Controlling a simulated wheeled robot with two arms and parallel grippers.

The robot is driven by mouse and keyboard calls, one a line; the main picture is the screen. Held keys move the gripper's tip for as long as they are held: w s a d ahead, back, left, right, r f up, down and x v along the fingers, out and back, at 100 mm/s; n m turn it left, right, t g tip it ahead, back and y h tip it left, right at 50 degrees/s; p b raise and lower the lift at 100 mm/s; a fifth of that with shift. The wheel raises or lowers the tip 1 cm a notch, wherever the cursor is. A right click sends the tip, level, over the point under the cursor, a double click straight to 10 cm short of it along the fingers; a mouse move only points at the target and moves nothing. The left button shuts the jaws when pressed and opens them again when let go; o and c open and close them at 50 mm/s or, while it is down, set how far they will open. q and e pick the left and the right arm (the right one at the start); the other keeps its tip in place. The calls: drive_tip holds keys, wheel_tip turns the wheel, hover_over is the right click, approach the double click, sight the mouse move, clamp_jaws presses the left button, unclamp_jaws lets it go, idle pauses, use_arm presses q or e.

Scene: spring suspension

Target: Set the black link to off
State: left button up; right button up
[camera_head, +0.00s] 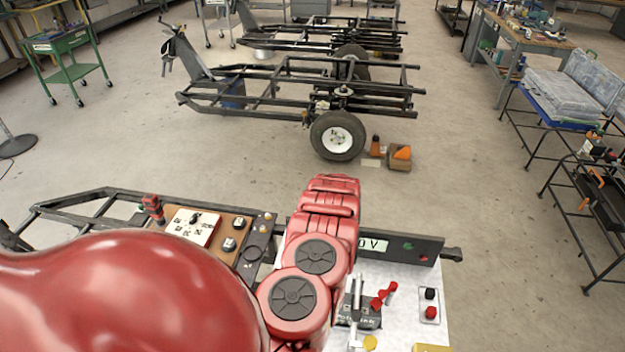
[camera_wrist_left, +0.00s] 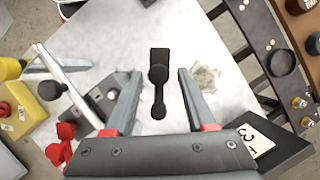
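The black link (camera_wrist_left: 158,75) shows in the left wrist view on the pale metal panel (camera_wrist_left: 130,35). It has a squared upper end, a round middle and a narrow lower part. My left gripper (camera_wrist_left: 158,92) is open, with one finger on either side of the link. Gaps show between the link and both fingers. I cannot tell how high the fingers are above the panel. In the head view my red arm hides the link and the left gripper. My right gripper is not in view.
A red lever (camera_head: 384,296), a grey lever (camera_head: 357,297) and a red button (camera_head: 430,313) stand right of my arm on the panel. A wooden control board (camera_head: 233,235) with a white switch plate (camera_head: 194,226) lies left. Open floor (camera_head: 480,190) lies beyond.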

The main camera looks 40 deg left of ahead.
use_arm(q)
drive_tip(key=shift+o, duration=0.2)
drive_tip(key=b+v, duration=0.4)
drive_tip(key=v, duration=1.3)
drive_tip(key=shift+r, duration=0.15)
drive_tip(key=shift+w, duration=0.15)
